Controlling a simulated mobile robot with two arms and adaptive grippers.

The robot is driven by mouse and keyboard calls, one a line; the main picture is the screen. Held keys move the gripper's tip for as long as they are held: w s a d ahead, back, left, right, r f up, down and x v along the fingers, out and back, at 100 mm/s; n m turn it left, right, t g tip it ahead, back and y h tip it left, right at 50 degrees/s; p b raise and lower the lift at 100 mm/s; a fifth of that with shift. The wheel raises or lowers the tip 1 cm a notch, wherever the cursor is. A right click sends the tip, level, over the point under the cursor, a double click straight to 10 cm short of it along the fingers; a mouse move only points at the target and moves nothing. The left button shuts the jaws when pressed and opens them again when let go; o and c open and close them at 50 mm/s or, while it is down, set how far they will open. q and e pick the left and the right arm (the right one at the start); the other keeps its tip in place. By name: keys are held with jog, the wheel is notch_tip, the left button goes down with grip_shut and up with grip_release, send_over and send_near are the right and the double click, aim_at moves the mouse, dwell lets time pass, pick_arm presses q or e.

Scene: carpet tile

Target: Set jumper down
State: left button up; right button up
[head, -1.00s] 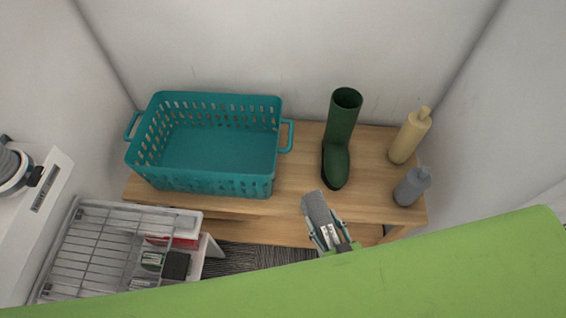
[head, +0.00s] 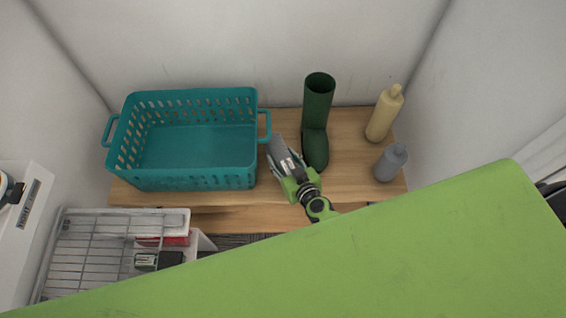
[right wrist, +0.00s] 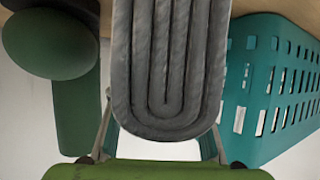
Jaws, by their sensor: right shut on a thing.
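The jumper (head: 277,150) is a grey, folded, rounded bundle. My right gripper (head: 288,166) is shut on it, between the teal basket and the green boot, over the wooden bench. In the right wrist view the jumper (right wrist: 165,65) fills the middle, with ribbed folds, and a gripper finger shows on each side. I cannot tell whether the jumper touches the bench (head: 350,150). My left gripper is not in view.
A teal basket (head: 190,178) stands on the bench's left half. A green boot (head: 317,110) stands right of the jumper, close by. A beige bottle (head: 383,115) and a grey bottle (head: 390,163) stand at the right end. A wire rack (head: 95,255) is lower left.

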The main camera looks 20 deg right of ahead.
notch_tip(320, 180, down, 3)
jog(key=shift+r+b, duration=0.1)
jog(key=shift+b, duration=0.95)
jog(key=o, duration=1.4)
jog(key=shift+c, duration=0.2)
